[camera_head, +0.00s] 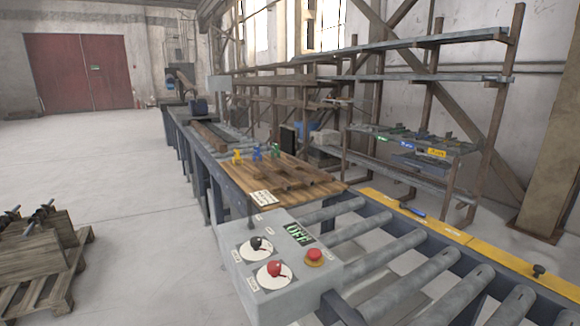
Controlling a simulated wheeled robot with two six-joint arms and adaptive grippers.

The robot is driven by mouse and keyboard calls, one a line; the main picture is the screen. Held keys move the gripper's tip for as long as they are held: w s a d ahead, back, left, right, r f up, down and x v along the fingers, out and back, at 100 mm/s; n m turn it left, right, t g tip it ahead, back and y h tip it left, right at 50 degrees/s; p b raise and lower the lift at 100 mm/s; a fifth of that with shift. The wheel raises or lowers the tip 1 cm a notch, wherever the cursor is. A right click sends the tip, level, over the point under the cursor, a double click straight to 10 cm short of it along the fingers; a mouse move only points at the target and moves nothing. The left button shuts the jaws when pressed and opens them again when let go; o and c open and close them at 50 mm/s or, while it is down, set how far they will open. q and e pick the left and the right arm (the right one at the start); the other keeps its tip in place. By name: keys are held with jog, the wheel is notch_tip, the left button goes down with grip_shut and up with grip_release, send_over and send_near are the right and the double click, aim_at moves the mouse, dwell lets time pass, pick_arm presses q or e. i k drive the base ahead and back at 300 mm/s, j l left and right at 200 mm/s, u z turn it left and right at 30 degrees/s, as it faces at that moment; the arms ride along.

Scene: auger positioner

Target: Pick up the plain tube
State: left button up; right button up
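I cannot pick out the plain tube for certain. Several grey, tube-like pieces lie on a low rack (372,168) at the right, with green, blue (406,146) and yellow (437,153) labels at their near side. They are too small to tell apart. Dark metal rods (38,216) lie across wooden blocks on a pallet (65,277) at the left. Neither of my grippers shows in the head view.
A control box (285,265) with knobs, a red button and an "OFF" display stands in front. Behind it is a wooden board (300,192) with small yellow, blue and green pieces. A roller conveyor (400,262) runs right.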

aim_at(309, 182)
jog(key=i+j, duration=0.15)
jog(key=j, duration=0.2)
jog(key=i+j, duration=0.1)
jog(key=j, duration=0.3)
jog(key=i+j+z, duration=0.1)
jog(key=j, duration=0.25)
jog(key=i+j, duration=0.2)
jog(key=j, duration=0.2)
jog(key=i+j, duration=0.1)
jog(key=j, duration=0.25)
jog(key=i+j+z, duration=0.1)
jog(key=j, duration=0.3)
jog(key=i+j, duration=0.15)
jog(key=j, duration=0.25)
